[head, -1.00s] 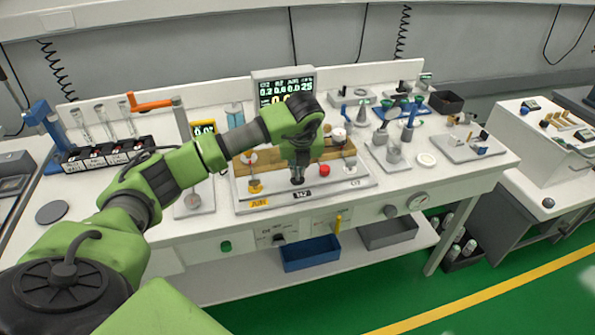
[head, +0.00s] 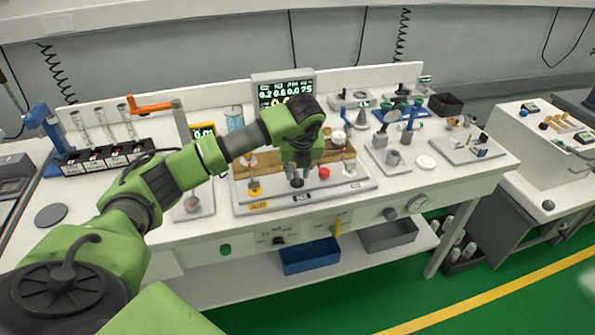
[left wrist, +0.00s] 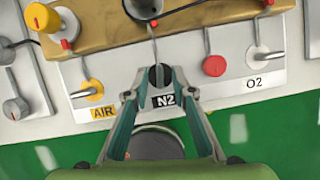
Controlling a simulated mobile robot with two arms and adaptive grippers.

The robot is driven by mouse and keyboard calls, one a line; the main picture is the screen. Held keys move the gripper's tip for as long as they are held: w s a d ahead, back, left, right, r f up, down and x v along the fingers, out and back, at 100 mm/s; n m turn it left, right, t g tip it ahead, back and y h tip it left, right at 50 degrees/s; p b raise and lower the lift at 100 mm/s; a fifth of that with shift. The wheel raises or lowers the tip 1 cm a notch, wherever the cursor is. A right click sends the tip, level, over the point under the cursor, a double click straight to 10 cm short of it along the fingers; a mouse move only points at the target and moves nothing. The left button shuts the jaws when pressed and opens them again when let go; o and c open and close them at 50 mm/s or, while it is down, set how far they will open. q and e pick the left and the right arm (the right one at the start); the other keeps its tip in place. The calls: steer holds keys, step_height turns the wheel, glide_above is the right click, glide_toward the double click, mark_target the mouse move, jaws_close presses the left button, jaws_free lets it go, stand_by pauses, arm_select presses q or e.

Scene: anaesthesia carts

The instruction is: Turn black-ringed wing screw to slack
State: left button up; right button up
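A black knob (left wrist: 160,76), which I take for the black-ringed wing screw, sits on the pale front panel above the N2 label (left wrist: 164,101). Its wings cannot be made out. My left gripper (left wrist: 160,82) points at it in the left wrist view, one finger on each side. The fingertips are close to the knob; I cannot tell if they touch it. In the head view, my left gripper (head: 298,172) is at the front middle of the panel and hides part of it. My right gripper is out of view.
A yellow-ringed screw (left wrist: 92,91) is left of the fingers, by the AIR label. A red button (left wrist: 214,66) and the white O2 screw (left wrist: 256,57) are to the right. A display (head: 283,92) stands behind.

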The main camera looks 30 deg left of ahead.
arm_select(q)
steer(key=v, duration=1.1)
steer(key=shift+s+r, duration=0.15)
steer(key=shift+r, duration=0.2)
steer(key=shift+d, duration=0.1)
